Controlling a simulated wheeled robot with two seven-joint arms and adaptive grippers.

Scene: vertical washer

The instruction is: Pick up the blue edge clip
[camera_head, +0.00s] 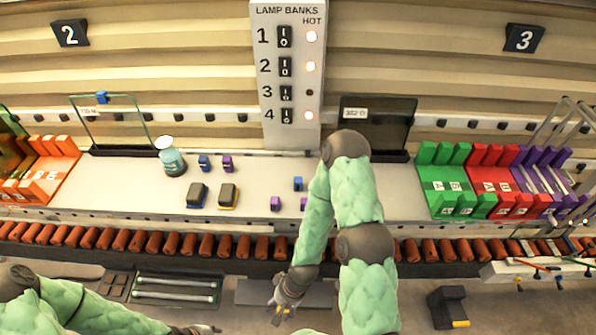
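Several small blue clips show in the head view. One blue clip (204,162) stands on the white worktop left of centre, beside a purple clip (227,162). Another blue clip (298,184) stands on the worktop just left of my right arm. A third blue piece (102,97) sits on the top edge of an upright glass pane (120,124) at the left. My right gripper (281,311) hangs low in front of the roller rail, well away from the clips. My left gripper (205,330) is at the bottom edge, partly cut off. Both are too small to read.
A dark pane (378,123) and coloured racks (450,185) stand right.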

